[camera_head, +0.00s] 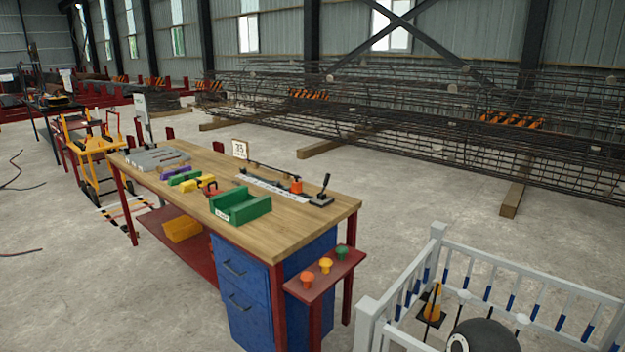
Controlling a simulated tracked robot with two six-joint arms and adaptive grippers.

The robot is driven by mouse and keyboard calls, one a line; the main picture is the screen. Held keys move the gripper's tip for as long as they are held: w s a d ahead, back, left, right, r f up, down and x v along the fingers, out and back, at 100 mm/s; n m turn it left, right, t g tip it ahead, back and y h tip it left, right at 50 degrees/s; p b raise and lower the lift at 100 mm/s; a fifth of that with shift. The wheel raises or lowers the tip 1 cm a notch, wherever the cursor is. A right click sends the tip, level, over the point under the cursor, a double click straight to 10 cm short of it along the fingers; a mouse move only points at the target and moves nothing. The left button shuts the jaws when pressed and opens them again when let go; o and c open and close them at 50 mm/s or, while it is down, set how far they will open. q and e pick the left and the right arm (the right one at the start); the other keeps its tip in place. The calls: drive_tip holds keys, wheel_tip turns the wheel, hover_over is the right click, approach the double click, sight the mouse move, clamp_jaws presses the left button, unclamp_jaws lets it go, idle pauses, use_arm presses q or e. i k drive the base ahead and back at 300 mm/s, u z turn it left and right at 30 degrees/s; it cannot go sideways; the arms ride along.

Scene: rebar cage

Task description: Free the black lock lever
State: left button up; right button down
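The black lock lever (324,187) stands on a small dark base near the right end of the wooden workbench (322,214). It tilts slightly, with its knob up. An orange block (296,187) sits just left of it, at the end of a white marked strip (272,186). A thin black rod runs from the block toward the back left. What joins the lever to its base is too small to tell. Neither of my grippers is in view.
A green tray (240,206) and yellow, green and purple pieces lie on the bench left of the lever. A side shelf (325,277) holds three coloured knobs. A white railing (530,269) stands at the right. A long rebar cage (430,120) fills the back.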

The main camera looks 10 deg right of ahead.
sight(327, 174)
drive_tip(key=u, duration=0.3)
drive_tip(key=i, duration=1.45)
drive_tip(key=z, duration=0.5)
